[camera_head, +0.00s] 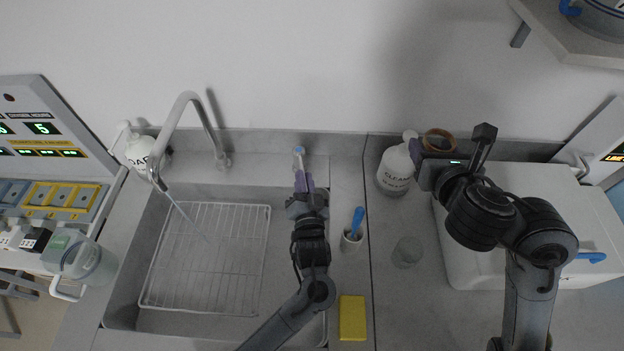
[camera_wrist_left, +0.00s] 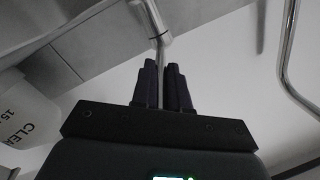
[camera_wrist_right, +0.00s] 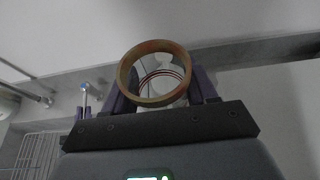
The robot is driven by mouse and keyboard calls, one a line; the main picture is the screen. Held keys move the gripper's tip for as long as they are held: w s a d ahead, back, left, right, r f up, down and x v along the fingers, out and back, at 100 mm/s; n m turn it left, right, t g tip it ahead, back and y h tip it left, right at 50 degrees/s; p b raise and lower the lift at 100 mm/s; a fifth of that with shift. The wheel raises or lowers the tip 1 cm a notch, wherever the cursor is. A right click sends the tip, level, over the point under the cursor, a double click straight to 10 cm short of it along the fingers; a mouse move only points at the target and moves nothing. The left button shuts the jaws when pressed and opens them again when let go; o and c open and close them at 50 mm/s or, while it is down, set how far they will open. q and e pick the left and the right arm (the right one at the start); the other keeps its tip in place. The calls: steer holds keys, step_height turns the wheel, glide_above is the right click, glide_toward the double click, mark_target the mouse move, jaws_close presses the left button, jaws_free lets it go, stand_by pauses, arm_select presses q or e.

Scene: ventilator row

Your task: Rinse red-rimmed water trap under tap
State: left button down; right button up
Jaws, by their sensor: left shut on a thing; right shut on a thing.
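My left gripper (camera_head: 303,183) is shut on the blue-capped tap lever (camera_head: 299,151) at the sink's back right. In the left wrist view the fingers close around a thin metal rod (camera_wrist_left: 157,30). The tap spout (camera_head: 184,100) arches over the sink; a thin pale line like a water stream runs down from it.
The sink (camera_head: 284,210) holds a wire rack (camera_head: 207,255). A white box (camera_head: 510,270) is farther right.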

arm_select(q)
steer(key=c, duration=1.1)
jaws_free()
arm_select(e)
steer(key=shift+r, duration=0.1)
arm_select(q)
steer(key=shift+s+r+p, duration=0.1)
steer(key=shift+s+p, duration=0.15)
steer(key=shift+p, duration=0.1)
arm_select(e)
steer(key=shift+w+r, duration=0.1)
steer(key=shift+r, duration=0.1)
step_height(320, 180, up, 6)
steer(key=p, duration=0.6)
steer(key=shift+r, duration=0.1)
arm_select(q)
steer(key=s, duration=0.3)
steer(key=s+d, duration=0.1)
steer(key=s, duration=0.7)
steer(key=shift+s+d, duration=0.2)
steer(key=shift+d, duration=0.2)
arm_select(e)
steer(key=shift+r, duration=0.2)
arm_select(q)
steer(key=shift+f, duration=0.2)
arm_select(e)
steer(key=shift+a, duration=0.1)
